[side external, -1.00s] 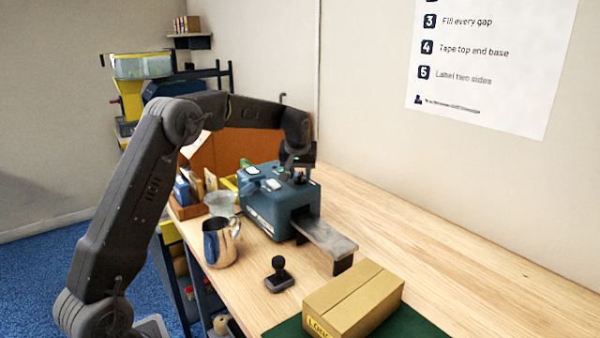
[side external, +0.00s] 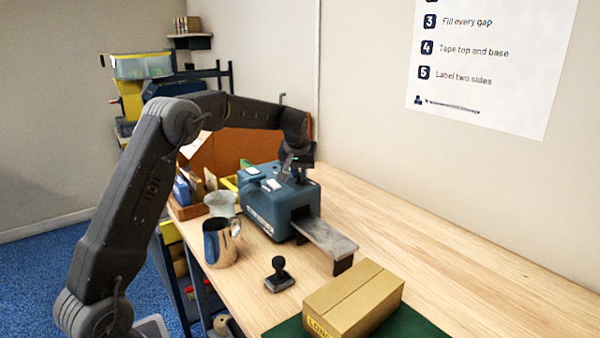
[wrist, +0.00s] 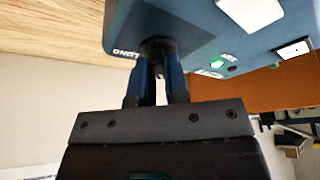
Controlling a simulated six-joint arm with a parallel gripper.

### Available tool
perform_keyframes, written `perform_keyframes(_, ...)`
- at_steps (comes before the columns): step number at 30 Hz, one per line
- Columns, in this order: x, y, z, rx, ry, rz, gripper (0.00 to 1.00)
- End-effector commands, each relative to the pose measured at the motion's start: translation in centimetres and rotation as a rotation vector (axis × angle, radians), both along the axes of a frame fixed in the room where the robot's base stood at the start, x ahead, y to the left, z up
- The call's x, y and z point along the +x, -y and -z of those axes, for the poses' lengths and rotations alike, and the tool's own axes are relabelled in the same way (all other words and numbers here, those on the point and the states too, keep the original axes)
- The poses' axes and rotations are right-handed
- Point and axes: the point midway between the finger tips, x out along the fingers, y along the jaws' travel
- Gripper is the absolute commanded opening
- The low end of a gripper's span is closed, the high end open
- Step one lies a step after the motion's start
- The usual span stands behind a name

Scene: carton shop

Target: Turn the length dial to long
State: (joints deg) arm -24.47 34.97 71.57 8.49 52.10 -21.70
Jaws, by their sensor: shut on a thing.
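The blue dispenser machine (side external: 262,214) stands on the bench and also fills the upper part of the wrist view (wrist: 190,20). Its dark round length dial (wrist: 155,46) sits on the top face near one edge. A white word that looks like "LONG" is printed left of the dial in the wrist view. My gripper (wrist: 157,68) is shut on the dial, with one blue finger on each side. In the side external view my gripper (side external: 298,178) is at the machine's rear top and hides the dial. The dial's pointer direction cannot be made out.
A metal pitcher (side external: 218,246) and a white bowl (side external: 221,203) stand left of the machine. A dark-handled stamp (side external: 279,276) and a carton (side external: 352,300) on a green mat are in front. A grey outfeed plate (side external: 325,238) sticks out. The bench at right is clear.

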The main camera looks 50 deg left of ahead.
Motion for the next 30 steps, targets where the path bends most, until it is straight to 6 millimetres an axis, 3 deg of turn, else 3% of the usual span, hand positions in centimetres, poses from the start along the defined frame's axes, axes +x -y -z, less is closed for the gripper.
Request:
perform_keyframes(14,-0.06,-0.01,0.47,-0.003,-0.007,0.084,0.0)
perform_keyframes(15,-0.07,-0.01,0.49,-0.003,-0.007,0.084,0.18)
perform_keyframes(22,-0.11,-0.05,0.46,-0.002,-0.007,0.083,0.39)
perform_keyframes(30,-0.1,0.01,0.08,-0.002,-0.004,0.084,0.39)
